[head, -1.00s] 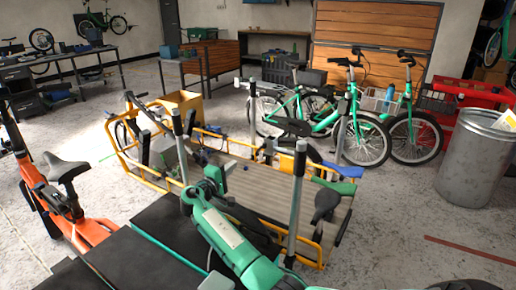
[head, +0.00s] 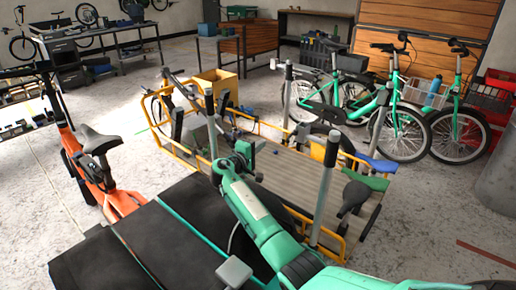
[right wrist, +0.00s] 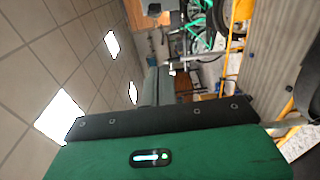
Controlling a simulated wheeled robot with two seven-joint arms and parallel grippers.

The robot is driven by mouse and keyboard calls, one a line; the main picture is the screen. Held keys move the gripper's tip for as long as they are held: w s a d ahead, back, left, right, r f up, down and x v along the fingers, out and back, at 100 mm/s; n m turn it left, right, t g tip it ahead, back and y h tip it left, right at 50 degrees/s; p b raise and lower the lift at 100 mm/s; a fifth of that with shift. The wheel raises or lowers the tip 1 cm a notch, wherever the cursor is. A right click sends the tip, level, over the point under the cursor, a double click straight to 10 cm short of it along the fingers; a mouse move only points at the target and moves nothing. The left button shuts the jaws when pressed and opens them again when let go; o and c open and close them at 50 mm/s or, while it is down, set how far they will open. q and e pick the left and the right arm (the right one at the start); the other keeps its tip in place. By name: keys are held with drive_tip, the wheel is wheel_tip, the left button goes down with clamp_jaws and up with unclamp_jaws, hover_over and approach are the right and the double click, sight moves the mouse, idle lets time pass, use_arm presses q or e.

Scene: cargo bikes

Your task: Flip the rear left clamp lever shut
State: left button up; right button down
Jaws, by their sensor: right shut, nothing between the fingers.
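The cargo bike has a slatted wooden bed (head: 290,178) with a yellow tube frame. Grey posts with black tops stand around it, including a near-left post (head: 212,135) and a near-right post (head: 323,190). I cannot single out the rear left clamp lever; it is too small or hidden by my arm. My right gripper (head: 243,150) is over the near side of the bed, just right of the near-left post. In the right wrist view its grey fingers (right wrist: 153,87) are together and empty, with the yellow frame to the right. My left gripper is out of view.
An orange bike (head: 112,190) stands at the left. Green bikes (head: 400,120) stand behind the bed on the right. A yellow box (head: 215,84) is at the bed's far end. A grey bin (head: 497,170) is at the right edge. Open floor lies to the right.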

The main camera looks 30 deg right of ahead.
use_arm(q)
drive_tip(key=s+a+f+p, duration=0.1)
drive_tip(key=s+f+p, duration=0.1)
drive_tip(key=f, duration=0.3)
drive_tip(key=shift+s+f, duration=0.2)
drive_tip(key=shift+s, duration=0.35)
use_arm(e)
drive_tip(key=d, duration=0.7)
drive_tip(key=shift+s+d, duration=0.3)
drive_tip(key=shift+d, duration=0.05)
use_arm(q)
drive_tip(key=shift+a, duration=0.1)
